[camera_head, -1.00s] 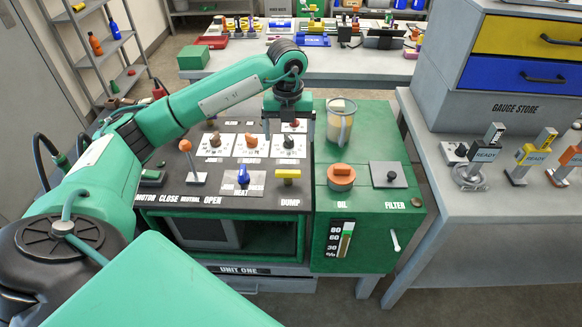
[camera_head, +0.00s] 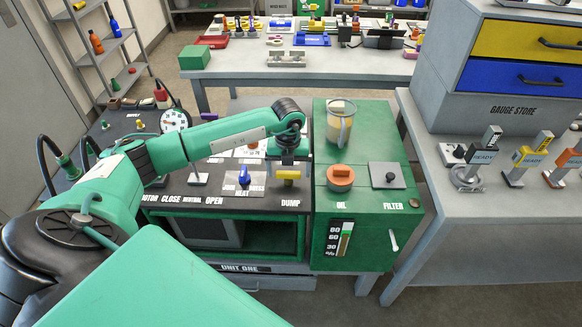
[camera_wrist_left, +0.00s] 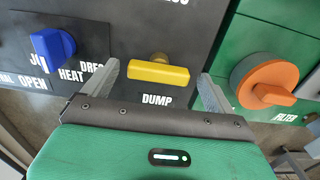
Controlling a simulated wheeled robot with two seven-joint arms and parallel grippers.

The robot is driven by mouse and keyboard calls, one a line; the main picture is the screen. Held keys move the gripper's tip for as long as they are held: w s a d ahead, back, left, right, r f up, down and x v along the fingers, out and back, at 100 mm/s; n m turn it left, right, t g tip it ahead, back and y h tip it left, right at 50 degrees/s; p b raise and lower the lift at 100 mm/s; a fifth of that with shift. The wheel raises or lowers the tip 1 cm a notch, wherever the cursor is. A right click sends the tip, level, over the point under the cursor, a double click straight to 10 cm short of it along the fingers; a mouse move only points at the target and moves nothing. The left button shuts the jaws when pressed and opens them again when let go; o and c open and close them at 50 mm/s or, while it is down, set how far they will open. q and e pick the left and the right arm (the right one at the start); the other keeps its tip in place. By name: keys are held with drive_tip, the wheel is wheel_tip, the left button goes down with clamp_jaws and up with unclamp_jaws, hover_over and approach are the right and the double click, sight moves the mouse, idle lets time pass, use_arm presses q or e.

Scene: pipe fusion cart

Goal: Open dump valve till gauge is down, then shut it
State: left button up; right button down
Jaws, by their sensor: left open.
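The dump valve is a yellow bar handle (camera_head: 288,175) above the word DUMP on the black panel, lying crosswise. In the left wrist view the yellow handle (camera_wrist_left: 157,72) sits between my finger pads, with a gap on each side. My left gripper (camera_head: 288,163) is over the handle from behind, open and empty; its two fingers (camera_wrist_left: 160,76) show in the wrist view. A round white gauge (camera_head: 174,120) stands at the panel's back left; its needle is too small to read. My right gripper is not in view.
A blue HEAT knob (camera_head: 243,175) is left of the dump handle. An orange OIL knob (camera_head: 340,177) and a clear jug (camera_head: 340,122) are right, on the green unit (camera_head: 375,235). My arm crosses the panel and covers several controls.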

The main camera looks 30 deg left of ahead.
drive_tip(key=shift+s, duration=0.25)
use_arm(q)
drive_tip(key=c, duration=1)
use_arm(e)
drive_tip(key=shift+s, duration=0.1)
